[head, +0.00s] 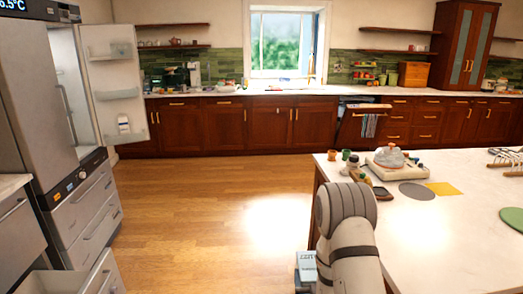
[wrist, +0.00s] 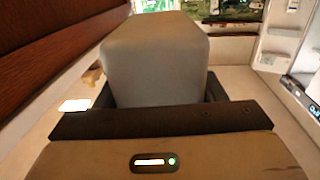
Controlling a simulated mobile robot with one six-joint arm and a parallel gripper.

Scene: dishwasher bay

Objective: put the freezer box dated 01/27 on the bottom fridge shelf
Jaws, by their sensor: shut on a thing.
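My gripper (wrist: 158,95) is shut on a pale grey box (wrist: 155,55), with a dark finger on each side of it. In the head view, a small pale box with bluish markings (head: 306,268) shows beside my arm at the bottom, and appears to be this held box. I cannot read a date on it. My gripper itself is hidden behind my arm there. The tall grey fridge (head: 42,90) stands at the left with its white door (head: 115,85) swung open. Only a narrow strip of its interior shows, and its bottom shelf cannot be made out.
A white counter (head: 460,235) fills the right, holding a scale-like device (head: 392,165), a grey disc (head: 417,191) and a yellow mat (head: 442,188). An open drawer (head: 50,283) juts out at lower left. The wooden floor (head: 200,200) between is clear.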

